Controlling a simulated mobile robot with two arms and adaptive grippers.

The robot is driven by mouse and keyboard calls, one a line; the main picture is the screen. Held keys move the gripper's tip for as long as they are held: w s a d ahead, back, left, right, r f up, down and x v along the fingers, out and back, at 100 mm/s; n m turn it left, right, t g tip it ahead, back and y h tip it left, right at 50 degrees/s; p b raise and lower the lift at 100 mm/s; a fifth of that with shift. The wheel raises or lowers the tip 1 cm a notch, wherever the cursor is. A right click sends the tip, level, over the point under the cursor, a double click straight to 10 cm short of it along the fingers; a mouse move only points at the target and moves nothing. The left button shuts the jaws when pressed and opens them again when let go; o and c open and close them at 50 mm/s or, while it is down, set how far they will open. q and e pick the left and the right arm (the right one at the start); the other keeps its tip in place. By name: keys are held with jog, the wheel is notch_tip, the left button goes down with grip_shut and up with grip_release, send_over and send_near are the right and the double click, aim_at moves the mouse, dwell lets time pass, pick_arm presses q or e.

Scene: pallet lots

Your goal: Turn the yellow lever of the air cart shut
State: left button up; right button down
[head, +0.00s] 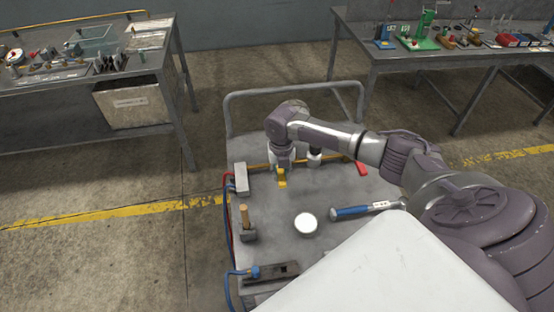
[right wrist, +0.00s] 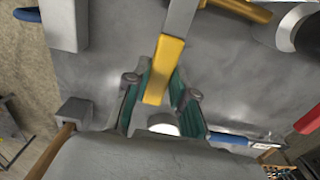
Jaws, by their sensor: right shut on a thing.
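The yellow lever (head: 282,180) is on the grey air cart (head: 275,212), toward the back of its top, by a yellow pipe (head: 257,165). In the right wrist view the lever (right wrist: 165,68) has a yellow grip on a flat grey metal arm. My right gripper (right wrist: 160,100) has its green-padded fingers on both sides of the yellow grip and is shut on it. In the head view my right gripper (head: 283,169) reaches down over the lever from behind and partly hides the pipe. My left gripper is not in view.
A red piece (head: 361,168) is right of the gripper. Hoses (head: 228,215) run along the left edge. Workbenches stand behind.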

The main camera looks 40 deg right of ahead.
aim_at(282, 174)
jog(key=shift+d, duration=0.2)
dwell(0.4)
jog(key=c, duration=1)
grip_release()
jog(key=shift+o, duration=0.2)
notch_tip(282, 174, up, 12)
